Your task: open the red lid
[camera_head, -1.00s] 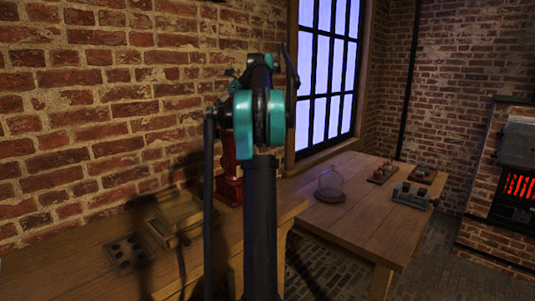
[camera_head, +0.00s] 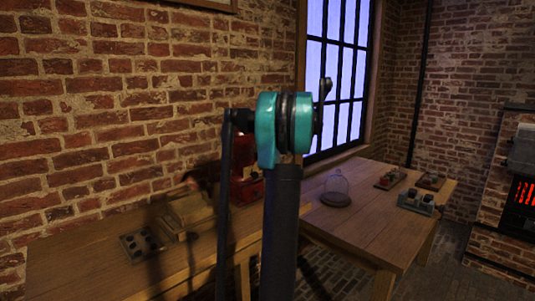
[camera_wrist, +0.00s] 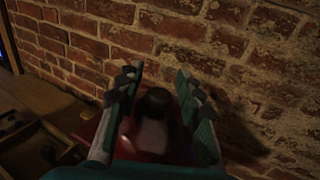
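A red object (camera_head: 247,188) stands on the wooden bench against the brick wall in the head view. My arm covers part of it, and I cannot make out a separate lid. In the wrist view a dark rounded knob-like part (camera_wrist: 156,102) shows between my fingers, with a dim red surface (camera_wrist: 122,138) below it. My gripper (camera_wrist: 158,73) is open, its two teal fingers apart on either side of the dark part. I cannot tell whether either finger touches it. The gripper's fingers are not clearly visible in the head view.
A wooden box (camera_head: 188,213) and a dark tray with round holes (camera_head: 143,245) are on the bench, left of the red object. A second table (camera_head: 370,235) at right holds a glass dome (camera_head: 337,187) and small trays of jars (camera_head: 416,201). The brick wall is close behind.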

